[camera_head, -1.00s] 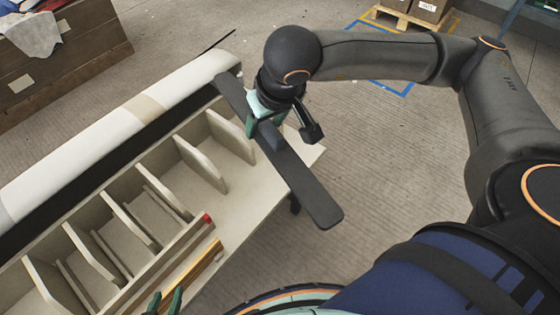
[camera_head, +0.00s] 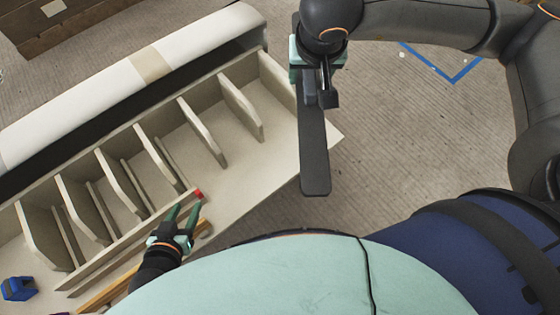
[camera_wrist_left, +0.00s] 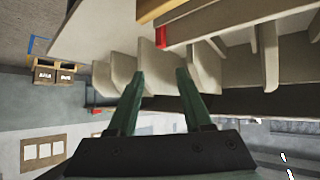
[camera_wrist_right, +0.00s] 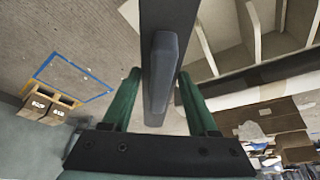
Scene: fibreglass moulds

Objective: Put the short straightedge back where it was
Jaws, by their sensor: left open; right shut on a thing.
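A dark grey flat straightedge (camera_head: 314,155) with a raised grip bar hangs over the right end of the bench, partly beyond its edge. My right gripper (camera_head: 318,75) is shut on it near its far end; the arm hides part of it there. In the right wrist view the straightedge (camera_wrist_right: 165,15) runs upward between the fingers, with its grip bar (camera_wrist_right: 160,75) between them. My left gripper (camera_head: 184,212) is open and empty above the bench's front rail, beside a red-tipped strip. Its open fingers (camera_wrist_left: 158,75) also show in the left wrist view.
The pale bench (camera_head: 235,190) carries upright dividers (camera_head: 240,105) with slots between them, some holding thin boards. A red-tipped strip (camera_head: 135,240) and a yellowish strip (camera_head: 110,290) lie along the front. A white roll (camera_head: 100,95) lies behind. A blue object (camera_head: 18,289) sits at left.

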